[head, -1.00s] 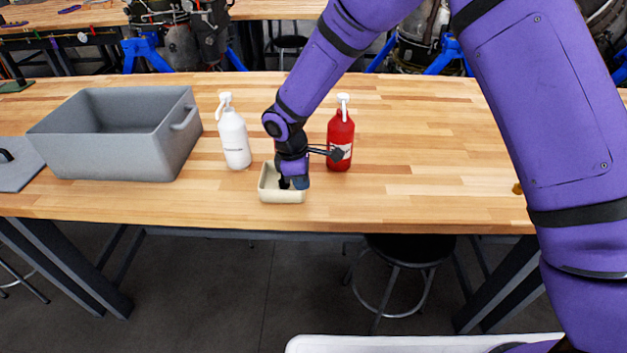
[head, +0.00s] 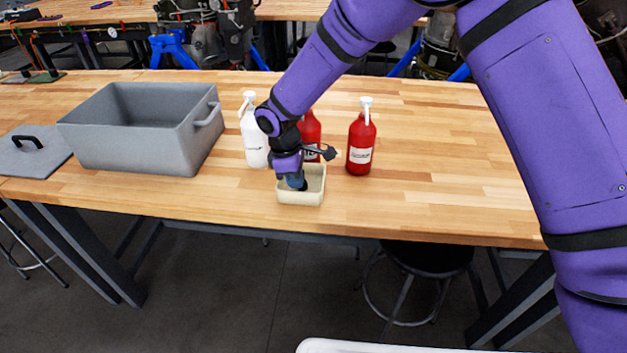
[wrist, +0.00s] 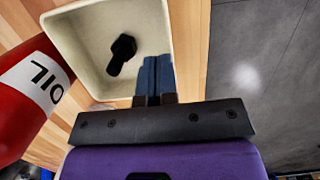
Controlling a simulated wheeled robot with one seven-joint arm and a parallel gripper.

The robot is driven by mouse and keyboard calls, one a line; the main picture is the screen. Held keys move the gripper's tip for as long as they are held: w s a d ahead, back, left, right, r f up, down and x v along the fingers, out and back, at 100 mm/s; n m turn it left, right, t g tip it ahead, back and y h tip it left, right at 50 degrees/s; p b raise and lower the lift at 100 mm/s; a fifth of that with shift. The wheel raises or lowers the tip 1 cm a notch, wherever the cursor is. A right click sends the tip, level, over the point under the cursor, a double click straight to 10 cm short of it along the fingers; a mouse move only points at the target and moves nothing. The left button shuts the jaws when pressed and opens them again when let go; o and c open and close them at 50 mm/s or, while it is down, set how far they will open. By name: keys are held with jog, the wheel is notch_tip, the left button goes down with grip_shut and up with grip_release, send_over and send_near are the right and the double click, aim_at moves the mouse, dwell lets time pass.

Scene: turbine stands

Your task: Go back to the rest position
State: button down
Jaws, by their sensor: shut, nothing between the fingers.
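My gripper (head: 297,184) is over the small cream tray (head: 316,196) near the front edge of the wooden table. In the wrist view the two blue fingers of my gripper (wrist: 155,78) are together with nothing between them. They reach over the rim of the cream tray (wrist: 92,35). A black bolt-like part (wrist: 121,54) lies in the tray, apart from the fingers. My purple arm comes in from the upper right in the head view.
A white bottle (head: 253,138) and two red bottles, one (head: 361,145) clear and one (head: 310,130) partly behind my wrist, stand behind the tray. A grey bin (head: 130,150) and its lid (head: 32,158) are at left. The table's right side is clear.

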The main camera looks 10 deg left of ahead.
aim_at(277, 186)
jog(key=a, duration=0.6)
jog(key=shift+w+d+r, duration=0.15)
jog(key=shift+d+r, duration=0.05)
jog(key=shift+r, duration=0.15)
jog(key=w+d+r+m+t, duration=0.15)
jog(key=d+r+m, duration=0.45)
jog(key=d+r, duration=1.4)
jog(key=s+d+r+m+t+y, duration=0.1)
jog(key=s+d+r+m, duration=0.1)
jog(key=s+d+r, duration=0.35)
jog(key=s+d+r+m+t, duration=0.1)
jog(key=s+d+r+m, duration=0.2)
jog(key=d+r, duration=0.45)
jog(key=s+d+m+t, duration=0.1)
jog(key=s+d+m, duration=0.2)
jog(key=s+d, duration=0.4)
jog(key=s+d+m+t+y, duration=0.1)
jog(key=s+d+m, duration=0.3)
jog(key=s+d, duration=0.3)
jog(key=s, duration=0.5)
jog(key=shift+s, duration=0.35)
